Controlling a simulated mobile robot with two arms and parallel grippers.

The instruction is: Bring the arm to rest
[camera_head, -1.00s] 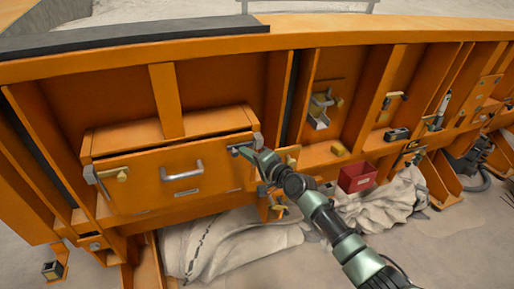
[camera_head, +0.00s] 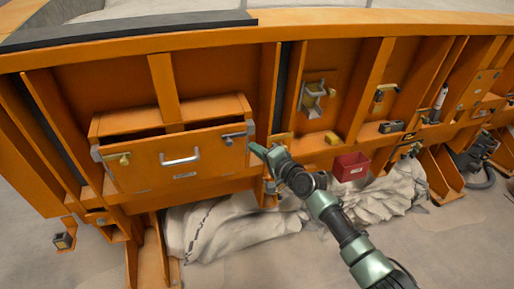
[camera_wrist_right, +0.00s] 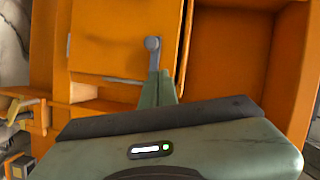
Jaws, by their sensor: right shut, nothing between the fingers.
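My right gripper (camera_head: 254,149) is shut and empty. It is just below and right of the right-hand latch (camera_head: 236,135) on an orange box. The box front panel (camera_head: 150,175) has a silver handle (camera_head: 181,160) in the middle and a second latch (camera_head: 116,158) at its left end. Dark gaps show between the panel's top edge and the box top. In the right wrist view, the closed fingers (camera_wrist_right: 156,88) point at a grey latch lever (camera_wrist_right: 152,57) on an orange panel; contact cannot be told. My left gripper is out of view.
The box sits on a long orange ribbed wall (camera_head: 215,72). A red bin (camera_head: 350,167), a mounted bracket (camera_head: 313,98) and crumpled pale cloth (camera_head: 235,225) are near my right arm. Sandy floor (camera_head: 270,265) is open in front.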

